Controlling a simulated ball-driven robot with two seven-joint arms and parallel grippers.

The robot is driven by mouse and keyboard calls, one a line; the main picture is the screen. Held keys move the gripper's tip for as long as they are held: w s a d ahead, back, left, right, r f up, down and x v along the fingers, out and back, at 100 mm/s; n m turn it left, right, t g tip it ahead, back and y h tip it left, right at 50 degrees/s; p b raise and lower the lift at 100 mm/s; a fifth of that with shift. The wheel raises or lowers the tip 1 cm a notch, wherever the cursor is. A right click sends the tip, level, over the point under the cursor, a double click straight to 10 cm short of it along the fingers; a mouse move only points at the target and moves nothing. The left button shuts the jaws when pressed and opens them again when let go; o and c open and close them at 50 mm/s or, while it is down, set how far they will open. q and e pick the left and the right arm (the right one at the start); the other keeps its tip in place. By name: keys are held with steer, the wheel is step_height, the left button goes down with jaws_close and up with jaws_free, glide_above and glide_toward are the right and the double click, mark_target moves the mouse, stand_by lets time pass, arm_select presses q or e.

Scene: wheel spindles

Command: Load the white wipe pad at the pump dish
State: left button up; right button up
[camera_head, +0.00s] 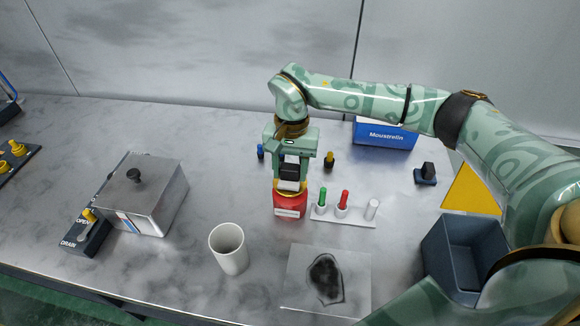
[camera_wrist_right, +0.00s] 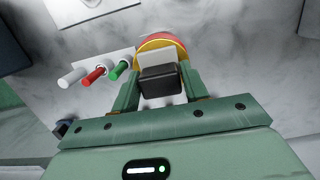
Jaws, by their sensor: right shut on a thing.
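My right gripper (camera_head: 291,166) points down, shut on the black grip (camera_wrist_right: 160,80) of the white wipe pad (camera_wrist_right: 157,57). The white pad (camera_head: 288,186) also shows below the fingers in the head view. It is right over the pump dish, a red can (camera_head: 289,207) with a yellow rim. In the right wrist view the dish's round red and yellow top (camera_wrist_right: 162,41) shows around the pad's far end. I cannot tell whether the pad touches the dish top. My left gripper is not in view.
A white rack with green, red and white pens (camera_head: 343,211) stands close right of the dish. A white cup (camera_head: 229,250), a stained plate (camera_head: 298,268), a metal box (camera_head: 160,190) and a grey bin (camera_head: 437,252) stand around. Small blue (camera_head: 260,151) and yellow (camera_head: 329,160) topped pieces stand behind.

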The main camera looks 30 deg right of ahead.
mark_target(289, 170)
steer(key=shift+f+b, duration=0.3)
steer(key=shift+f, duration=0.45)
stand_by(0.5)
stand_by(0.4)
step_height(289, 170, up, 7)
steer(key=p, duration=0.6)
steer(key=shift+r, duration=0.1)
stand_by(0.6)
